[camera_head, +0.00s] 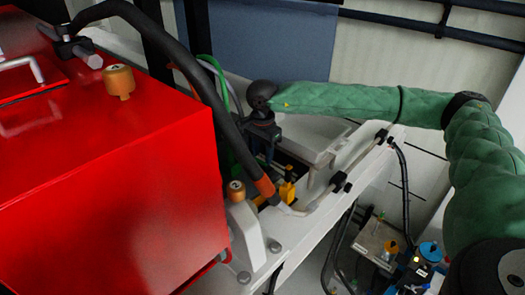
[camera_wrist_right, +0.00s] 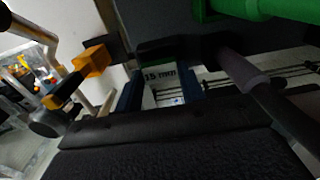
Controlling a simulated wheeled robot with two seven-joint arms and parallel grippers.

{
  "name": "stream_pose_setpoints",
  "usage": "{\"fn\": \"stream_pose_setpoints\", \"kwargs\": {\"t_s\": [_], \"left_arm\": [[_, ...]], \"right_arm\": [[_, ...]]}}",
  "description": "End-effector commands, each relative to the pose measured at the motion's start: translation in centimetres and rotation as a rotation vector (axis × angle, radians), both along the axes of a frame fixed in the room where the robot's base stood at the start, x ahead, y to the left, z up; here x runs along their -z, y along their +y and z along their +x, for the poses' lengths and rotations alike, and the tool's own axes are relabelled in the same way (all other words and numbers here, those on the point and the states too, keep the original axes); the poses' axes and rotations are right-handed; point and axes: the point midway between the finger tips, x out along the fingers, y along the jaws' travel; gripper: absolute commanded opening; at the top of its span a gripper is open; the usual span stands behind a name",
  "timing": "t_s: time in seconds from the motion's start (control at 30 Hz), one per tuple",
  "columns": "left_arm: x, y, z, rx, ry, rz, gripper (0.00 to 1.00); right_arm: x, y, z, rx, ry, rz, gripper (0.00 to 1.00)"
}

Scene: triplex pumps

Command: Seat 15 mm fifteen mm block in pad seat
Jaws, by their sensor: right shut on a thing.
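My right gripper (camera_head: 268,152) hangs from the green-sleeved arm, over the white frame beside the red housing. In the right wrist view, its two dark blue fingers (camera_wrist_right: 161,92) are shut on a pale block (camera_wrist_right: 161,78) marked "15 mm". The lettering faces this camera. In the head view I cannot make out the block at the fingertips. I cannot identify the pad seat in either view, nor tell whether the block touches anything beyond the fingers. My left gripper is not in view.
The large red housing (camera_head: 110,170) fills the left. A thick black hose (camera_head: 185,65) arches down to an orange collar (camera_head: 266,188) close to the gripper. A yellow part (camera_head: 287,192) sits just below. A green cylinder (camera_wrist_right: 262,8) and an orange block (camera_wrist_right: 93,58) are near the wrist.

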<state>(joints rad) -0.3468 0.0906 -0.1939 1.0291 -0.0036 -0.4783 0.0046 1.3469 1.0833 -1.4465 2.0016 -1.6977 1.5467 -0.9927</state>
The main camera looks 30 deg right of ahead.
Motion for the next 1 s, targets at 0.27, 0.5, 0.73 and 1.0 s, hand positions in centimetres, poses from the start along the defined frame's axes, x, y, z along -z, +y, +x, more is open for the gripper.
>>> {"fn": "stream_pose_setpoints", "kwargs": {"t_s": [0.27,0.5,0.73,1.0], "left_arm": [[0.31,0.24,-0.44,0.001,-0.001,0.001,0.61],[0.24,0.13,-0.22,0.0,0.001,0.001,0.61],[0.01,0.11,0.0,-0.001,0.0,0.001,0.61],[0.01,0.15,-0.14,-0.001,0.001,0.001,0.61]], "right_arm": [[0.74,0.01,-0.01,0.0,0.0,0.001,0.05],[0.9,0.01,0.0,0.0,-0.001,0.001,0.05],[0.85,0.0,0.0,0.0,-0.001,0.001,0.61],[0.77,0.0,0.0,0.0,-0.001,0.001,0.61]]}}
